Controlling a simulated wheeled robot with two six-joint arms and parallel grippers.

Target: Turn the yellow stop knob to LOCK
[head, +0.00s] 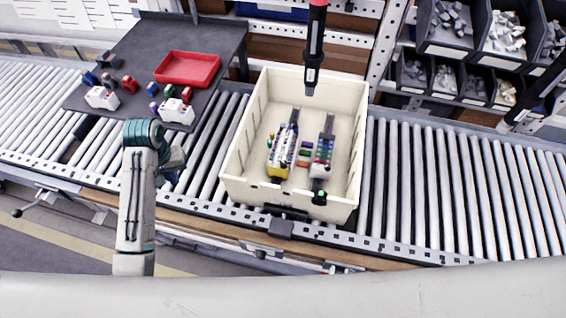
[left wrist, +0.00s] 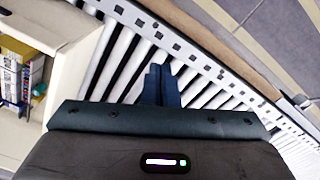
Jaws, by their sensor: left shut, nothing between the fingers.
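I cannot make out a yellow stop knob or a LOCK mark in either view. A red and black screwdriver (head: 315,45) hangs from above over the back of the cream bin; whatever it hangs from is out of view. My left gripper (head: 174,163) is over the roller conveyor, left of the bin, partly hidden by my own arm. In the left wrist view its dark blue fingers (left wrist: 161,84) are together and empty, above the rollers near the conveyor's edge. My right gripper is not in view.
The cream bin (head: 240,150) stands on the roller conveyor (head: 440,190) and holds several colourful parts. A dark table (head: 135,50) at the back left bears a red tray (head: 187,69) and small parts. Dark part bins (head: 445,50) fill the rack at the back right. The rollers right of the cream bin are clear.

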